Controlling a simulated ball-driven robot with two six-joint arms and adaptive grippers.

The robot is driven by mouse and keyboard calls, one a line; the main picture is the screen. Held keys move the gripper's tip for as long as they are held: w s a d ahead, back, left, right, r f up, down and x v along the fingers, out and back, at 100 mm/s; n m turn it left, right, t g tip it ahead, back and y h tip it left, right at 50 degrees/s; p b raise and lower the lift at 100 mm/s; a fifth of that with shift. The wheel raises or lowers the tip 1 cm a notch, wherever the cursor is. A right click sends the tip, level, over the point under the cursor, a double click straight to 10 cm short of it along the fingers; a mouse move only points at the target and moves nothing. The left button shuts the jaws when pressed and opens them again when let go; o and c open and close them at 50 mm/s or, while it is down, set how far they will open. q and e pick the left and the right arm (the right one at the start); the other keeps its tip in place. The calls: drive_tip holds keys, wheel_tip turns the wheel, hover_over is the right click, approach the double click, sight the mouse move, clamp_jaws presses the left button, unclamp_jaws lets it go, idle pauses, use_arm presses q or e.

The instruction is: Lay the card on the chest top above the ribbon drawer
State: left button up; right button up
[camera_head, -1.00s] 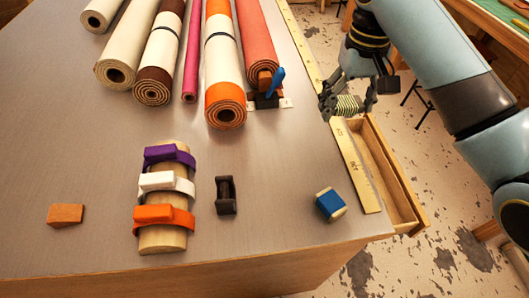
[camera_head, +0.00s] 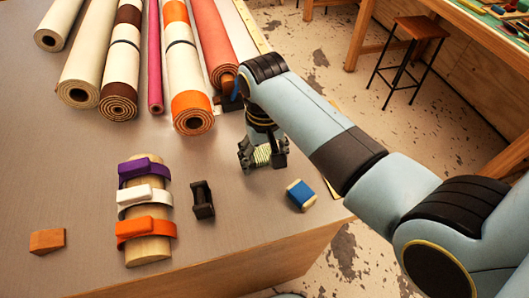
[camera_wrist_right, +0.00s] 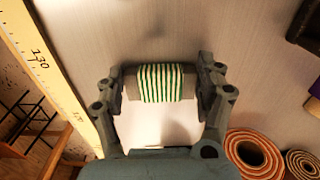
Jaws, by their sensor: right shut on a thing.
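The card (camera_head: 263,156) is a small piece wound in green and cream stripes. It also shows in the right wrist view (camera_wrist_right: 162,83), gripped at both ends. My right gripper (camera_head: 262,160) is shut on it and points down over the grey chest top (camera_head: 240,215), near its right edge. I cannot tell whether the card touches the top. My arm hides most of the right edge, and the ribbon drawer cannot be made out now. My left gripper is not in view.
A blue block with cream ends (camera_head: 301,195) lies right of the gripper. A dark holder (camera_head: 203,199) and a wooden stand with coloured bands (camera_head: 148,252) are to the left. Several rolls (camera_head: 193,122) lie behind. A yellow ruler (camera_wrist_right: 62,75) runs along the edge.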

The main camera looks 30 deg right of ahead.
sight(265, 159)
drive_tip(key=o, duration=1.1)
drive_tip(key=shift+c, duration=0.2)
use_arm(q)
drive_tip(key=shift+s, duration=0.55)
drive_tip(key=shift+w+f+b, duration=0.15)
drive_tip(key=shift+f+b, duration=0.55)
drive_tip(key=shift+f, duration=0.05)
use_arm(e)
wheel_tip(265, 159, up, 12)
drive_tip(key=shift+s, duration=0.1)
